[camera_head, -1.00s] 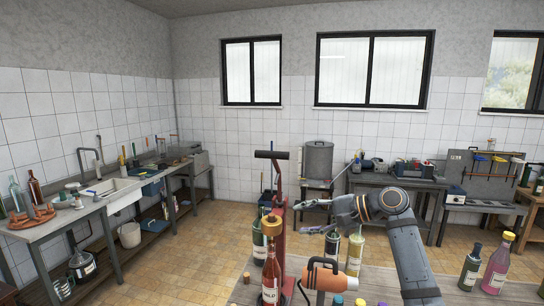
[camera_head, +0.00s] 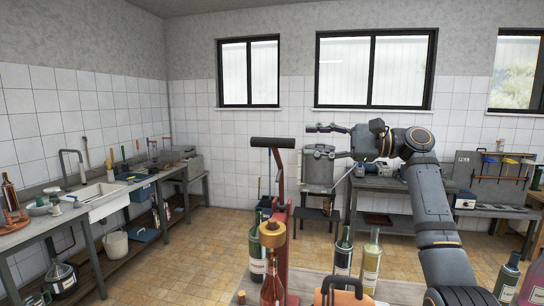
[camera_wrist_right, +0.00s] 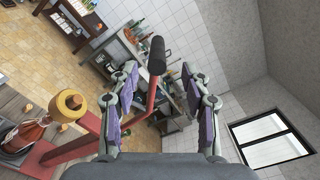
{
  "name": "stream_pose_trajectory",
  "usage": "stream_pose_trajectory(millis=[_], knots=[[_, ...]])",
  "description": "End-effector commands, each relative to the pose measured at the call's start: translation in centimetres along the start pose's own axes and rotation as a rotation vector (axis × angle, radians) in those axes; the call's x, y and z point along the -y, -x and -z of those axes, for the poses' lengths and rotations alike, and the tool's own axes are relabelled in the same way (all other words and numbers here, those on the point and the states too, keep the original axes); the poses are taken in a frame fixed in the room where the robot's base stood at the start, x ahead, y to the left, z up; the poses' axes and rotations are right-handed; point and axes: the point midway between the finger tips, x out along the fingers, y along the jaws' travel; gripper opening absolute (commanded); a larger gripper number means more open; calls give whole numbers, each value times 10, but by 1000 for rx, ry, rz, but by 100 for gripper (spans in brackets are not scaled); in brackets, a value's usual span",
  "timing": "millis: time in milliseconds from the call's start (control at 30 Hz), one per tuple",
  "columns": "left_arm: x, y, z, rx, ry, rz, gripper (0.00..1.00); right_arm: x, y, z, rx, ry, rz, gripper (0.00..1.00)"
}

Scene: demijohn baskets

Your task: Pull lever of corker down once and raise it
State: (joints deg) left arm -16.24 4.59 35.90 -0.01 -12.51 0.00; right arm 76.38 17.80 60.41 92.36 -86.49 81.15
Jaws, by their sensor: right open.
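The red corker (camera_head: 279,262) stands at the front centre in the head view. Its lever is up and ends in a black handle bar (camera_head: 272,142). A bottle with dark red contents (camera_head: 272,290) stands under the corker's round brownish head (camera_head: 272,235). My right gripper (camera_head: 322,142) is open and empty to the right of the handle, near its height, with fingers pointing left. In the right wrist view the black handle (camera_wrist_right: 156,55) shows beyond and between the parted fingers (camera_wrist_right: 166,98), not gripped. My left gripper is not in view.
Two bottles (camera_head: 343,255) (camera_head: 371,262) stand right of the corker on the near table, with an orange object (camera_head: 342,298) in front. More bottles stand at the far right. A steel pot (camera_head: 319,166) is on a stand behind. The floor left of the corker is clear.

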Motion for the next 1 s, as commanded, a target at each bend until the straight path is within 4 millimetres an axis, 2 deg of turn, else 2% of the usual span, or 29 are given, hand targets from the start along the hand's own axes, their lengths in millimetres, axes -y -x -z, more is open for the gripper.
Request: stream_pose_trajectory(millis=[33, 100, 200, 367, 533, 700, 833, 1000], knots=[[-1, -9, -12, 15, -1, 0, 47, -8, 0, 5, 0, 0, 0, 48], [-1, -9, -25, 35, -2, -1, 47, -8, 0, 6, 0, 0, 0, 48], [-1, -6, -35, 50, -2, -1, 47, -7, -1, 5, 0, 0, 0, 48], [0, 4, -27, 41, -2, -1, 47, -4, -16, 2, 2, 0, -1, 48], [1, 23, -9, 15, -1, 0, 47, -2, -53, 1, 3, -2, -3, 48], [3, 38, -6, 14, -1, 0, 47, -3, -86, 2, 2, -2, -2, 48], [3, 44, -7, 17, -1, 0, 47, -5, -100, 3, 1, -1, -1, 48], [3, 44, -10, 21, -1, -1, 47, -7, -105, 5, -2, 1, -1, 48]])
